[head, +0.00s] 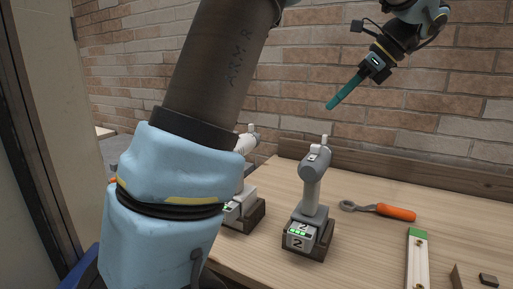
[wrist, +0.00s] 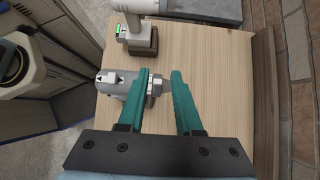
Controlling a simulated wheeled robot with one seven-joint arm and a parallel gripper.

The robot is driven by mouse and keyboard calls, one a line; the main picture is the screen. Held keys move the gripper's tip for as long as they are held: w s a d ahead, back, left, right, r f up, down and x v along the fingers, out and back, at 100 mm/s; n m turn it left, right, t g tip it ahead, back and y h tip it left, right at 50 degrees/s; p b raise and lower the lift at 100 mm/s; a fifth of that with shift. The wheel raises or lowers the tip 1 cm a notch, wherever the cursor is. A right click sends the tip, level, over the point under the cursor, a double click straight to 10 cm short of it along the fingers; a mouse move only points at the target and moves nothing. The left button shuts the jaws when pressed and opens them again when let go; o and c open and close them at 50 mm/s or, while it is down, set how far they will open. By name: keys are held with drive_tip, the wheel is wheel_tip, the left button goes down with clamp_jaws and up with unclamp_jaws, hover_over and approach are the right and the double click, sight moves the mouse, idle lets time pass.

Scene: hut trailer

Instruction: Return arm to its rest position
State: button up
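My gripper (head: 345,92) is raised in the air at the upper right of the head view, in front of the brick wall. It is above and apart from the workbench (head: 370,245). Its teal fingers overlap in the head view. In the wrist view my gripper (wrist: 161,74) has its two fingers spread apart with nothing held. The grey tip of a drill (wrist: 118,80) shows behind and between them, below on the bench. My arm crosses the left half of the head view and hides part of the bench.
A grey cordless drill (head: 311,190) stands upright on the bench. A second drill (head: 245,205) is partly hidden behind my arm. An orange-handled tool (head: 395,212) and a white-and-green level-like bar (head: 417,262) lie to the right. The brick wall (head: 440,110) closes the back.

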drive_tip(key=a+f+n+g+h, duration=0.3)
drive_tip(key=a+f+n, duration=0.5)
drive_tip(key=a+f, duration=0.45)
drive_tip(key=s+a+f+n+h, duration=0.4)
drive_tip(key=s+a+f+n, duration=0.5)
drive_tip(key=a+f+n, duration=0.2)
drive_tip(key=a+n, duration=0.2)
drive_tip(key=n, duration=0.1)
drive_tip(key=shift+f+n+t, duration=0.4)
